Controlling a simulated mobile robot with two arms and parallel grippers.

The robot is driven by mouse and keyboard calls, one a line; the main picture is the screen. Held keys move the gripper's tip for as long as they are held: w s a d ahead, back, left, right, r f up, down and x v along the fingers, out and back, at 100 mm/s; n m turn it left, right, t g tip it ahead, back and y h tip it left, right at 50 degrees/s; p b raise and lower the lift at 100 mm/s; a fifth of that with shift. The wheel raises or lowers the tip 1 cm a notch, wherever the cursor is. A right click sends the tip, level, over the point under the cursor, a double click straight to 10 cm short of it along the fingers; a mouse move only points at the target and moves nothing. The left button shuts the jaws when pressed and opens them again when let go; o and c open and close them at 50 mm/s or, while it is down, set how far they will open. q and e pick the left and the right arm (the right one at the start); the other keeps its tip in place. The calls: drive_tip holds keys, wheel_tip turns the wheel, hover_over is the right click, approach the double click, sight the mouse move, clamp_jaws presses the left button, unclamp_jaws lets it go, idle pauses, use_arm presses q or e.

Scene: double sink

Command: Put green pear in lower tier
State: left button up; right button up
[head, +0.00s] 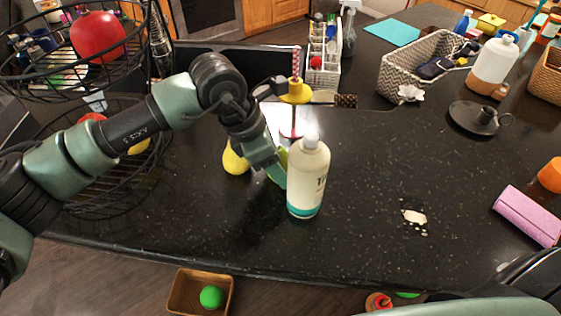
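A green object, probably the green pear (283,155), shows only in part between my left gripper and a white bottle on the black counter. My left gripper (277,177) points down at it, close to the bottle's left side. The finger gap is hidden, so I cannot tell whether it is shut on the green object. A two-tier black wire basket stands at the left. Its lower tier (70,208) holds a red fruit (92,118) and a yellow fruit (139,147), partly behind my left arm. Its upper tier (75,92) holds a large red fruit (97,36). My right gripper is not in view.
The white bottle (308,180) stands right beside my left gripper. A yellow pear-shaped fruit (235,159) lies left of it. A yellow-topped stand (295,92) rises behind. A patterned bin (421,60) and a dark candle holder (478,118) stand farther right. The right-centre counter is mostly clear.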

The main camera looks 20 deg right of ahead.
use_arm(q)
drive_tip(key=c, duration=0.8)
drive_tip(key=shift+r, duration=0.1)
drive_tip(key=shift+w+r+b, duration=0.1)
drive_tip(key=shift+r+b, duration=0.25)
drive_tip(key=shift+r, duration=0.25)
wheel_tip(320, 180, up, 19)
drive_tip(key=b, duration=0.4)
drive_tip(key=shift+f, duration=0.15)
